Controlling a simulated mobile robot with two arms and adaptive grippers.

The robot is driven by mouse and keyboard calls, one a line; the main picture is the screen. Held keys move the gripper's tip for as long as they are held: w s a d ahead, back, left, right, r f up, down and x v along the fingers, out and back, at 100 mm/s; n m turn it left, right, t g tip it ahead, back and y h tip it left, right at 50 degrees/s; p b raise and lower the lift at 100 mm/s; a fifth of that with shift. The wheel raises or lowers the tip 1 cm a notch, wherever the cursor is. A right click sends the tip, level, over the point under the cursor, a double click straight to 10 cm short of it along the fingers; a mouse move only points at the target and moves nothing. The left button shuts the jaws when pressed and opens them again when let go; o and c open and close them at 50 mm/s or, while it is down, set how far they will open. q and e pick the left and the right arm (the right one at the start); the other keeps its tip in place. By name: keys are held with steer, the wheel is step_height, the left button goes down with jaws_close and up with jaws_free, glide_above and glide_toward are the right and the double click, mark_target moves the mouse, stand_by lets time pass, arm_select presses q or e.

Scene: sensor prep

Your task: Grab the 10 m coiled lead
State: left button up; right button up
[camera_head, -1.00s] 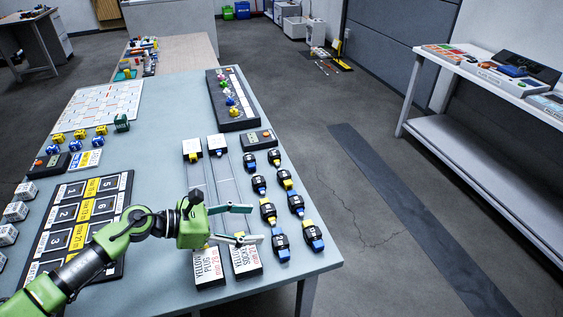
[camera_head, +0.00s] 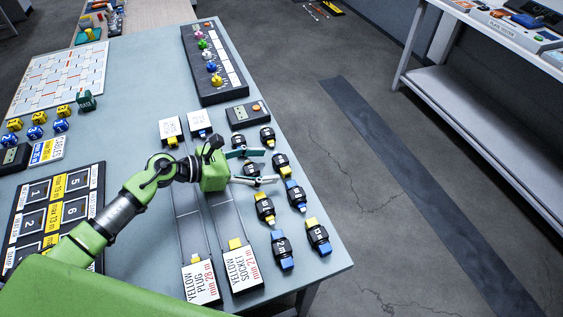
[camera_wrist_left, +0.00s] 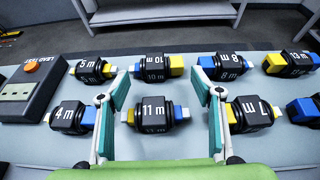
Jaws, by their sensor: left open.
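In the left wrist view, the 11 m lead (camera_wrist_left: 154,115) shows between the open fingers (camera_wrist_left: 168,88), nearer than the 10 m lead. The gripper partly hides leads in the head view. My right gripper is not in view.
Neighbouring leads are the 5 m (camera_wrist_left: 92,70), 8 m (camera_wrist_left: 230,67), 4 m (camera_wrist_left: 72,116) and 7 m (camera_wrist_left: 250,114). A lead test box (camera_wrist_left: 32,88) stands at left. Two yellow-labelled rails (camera_head: 222,215) lie beside the leads. The table's right edge is close beyond them.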

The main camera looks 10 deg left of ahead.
mark_target(275, 163)
arm_select(q)
steer(key=shift+w+d+f, duration=0.2)
steer(key=shift+w+d, duration=0.1)
steer(key=shift+d, duration=0.05)
steer(key=shift+w+d+f, duration=0.15)
steer(key=shift+w+d, duration=0.2)
steer(key=shift+d, duration=0.1)
steer(key=x, duration=0.3)
steer(key=shift+w+d, duration=0.3)
steer(key=shift+w+d+f, duration=0.15)
steer(key=shift+d+f, duration=0.05)
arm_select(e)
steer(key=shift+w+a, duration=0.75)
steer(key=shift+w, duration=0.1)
arm_select(q)
steer(key=c, duration=0.6)
steer(key=shift+c, duration=1)
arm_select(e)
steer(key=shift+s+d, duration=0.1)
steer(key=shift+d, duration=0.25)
